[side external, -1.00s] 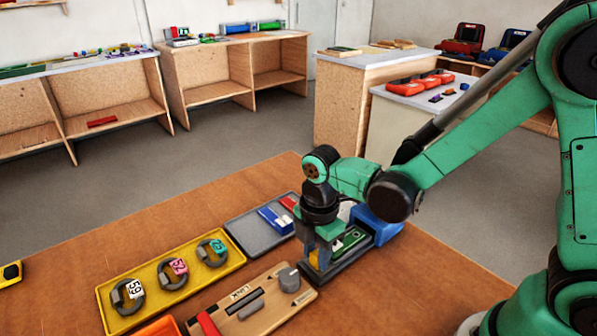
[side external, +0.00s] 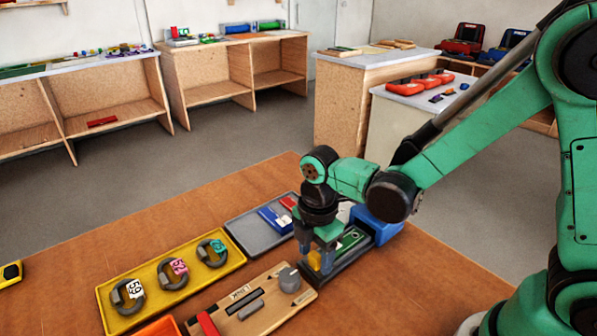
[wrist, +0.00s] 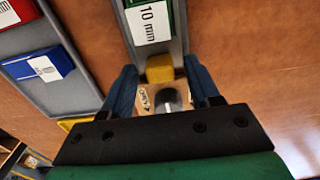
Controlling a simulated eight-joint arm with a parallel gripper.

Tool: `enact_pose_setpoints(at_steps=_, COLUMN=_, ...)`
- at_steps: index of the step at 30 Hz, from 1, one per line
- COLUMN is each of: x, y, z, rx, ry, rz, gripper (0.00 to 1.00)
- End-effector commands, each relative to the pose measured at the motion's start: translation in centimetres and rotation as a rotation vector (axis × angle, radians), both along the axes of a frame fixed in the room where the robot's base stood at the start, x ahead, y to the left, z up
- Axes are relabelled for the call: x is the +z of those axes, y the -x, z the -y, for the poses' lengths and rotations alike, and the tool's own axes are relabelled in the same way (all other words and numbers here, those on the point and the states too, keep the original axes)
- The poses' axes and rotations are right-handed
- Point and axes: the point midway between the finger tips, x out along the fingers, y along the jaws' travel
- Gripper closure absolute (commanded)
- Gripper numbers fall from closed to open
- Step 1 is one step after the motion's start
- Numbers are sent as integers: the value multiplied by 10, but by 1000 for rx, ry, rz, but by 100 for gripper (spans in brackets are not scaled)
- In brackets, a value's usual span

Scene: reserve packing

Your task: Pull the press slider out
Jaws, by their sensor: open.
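The press is a grey channel (side external: 350,255) with a blue block (side external: 376,226) at its far end. A green piece marked "10 mm" (wrist: 150,22) lies in the channel. The slider's yellow end block (wrist: 160,68) sits at the near end of the channel; it also shows in the side view (side external: 314,260), partly hidden by my fingers. My gripper (wrist: 161,72) is open and low over this end, with one blue finger on each side of the yellow block. A gap shows between the block and the fingers in the wrist view. My gripper (side external: 316,257) points down in the side view.
A grey tray (side external: 246,240) with blue and red pieces lies close left of the press. A yellow tray (side external: 215,275) holds several dark tagged rings. A wooden board (side external: 270,318) with a grey knob is in front. The tabletop right of the press is bare.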

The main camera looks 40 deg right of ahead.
Motion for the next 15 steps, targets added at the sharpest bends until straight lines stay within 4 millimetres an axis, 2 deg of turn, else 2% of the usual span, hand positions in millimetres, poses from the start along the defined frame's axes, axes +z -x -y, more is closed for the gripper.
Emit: enact_pose_setpoints(at_steps=15, x=52, y=0, z=0, rx=0, ry=0, rz=0, gripper=45)
